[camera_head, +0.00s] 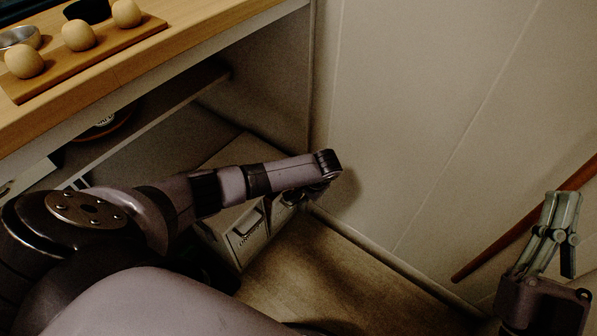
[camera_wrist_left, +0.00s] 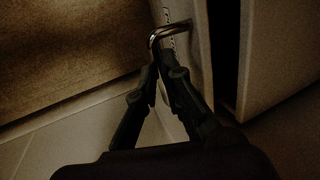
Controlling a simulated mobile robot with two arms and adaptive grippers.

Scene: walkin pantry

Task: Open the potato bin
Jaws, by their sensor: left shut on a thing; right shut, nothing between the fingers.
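A pale bin (camera_head: 238,240) with a small dark-lettered label stands low under the counter in the head view; the lettering is too small to read. In the left wrist view, a shiny metal handle (camera_wrist_left: 171,31) sticks out from a pale front panel (camera_wrist_left: 197,35) with dark lettering. My left gripper (camera_wrist_left: 160,68) is shut on this handle. In the head view my left gripper (camera_head: 290,197) reaches down beside the bin, its fingertips partly hidden by my arm. A dark gap runs beside the panel; I cannot tell how far the bin is open. My right gripper (camera_head: 563,205) is shut and empty at the right.
A wooden counter (camera_head: 190,40) with a board (camera_head: 140,32) of round potato-like items and a metal bowl (camera_head: 20,38) is above left. A lower shelf (camera_head: 165,105) sits beneath it. A pale wall stands behind, with a reddish-brown pole (camera_head: 500,240) near my right gripper. Floor (camera_head: 310,275) is clear.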

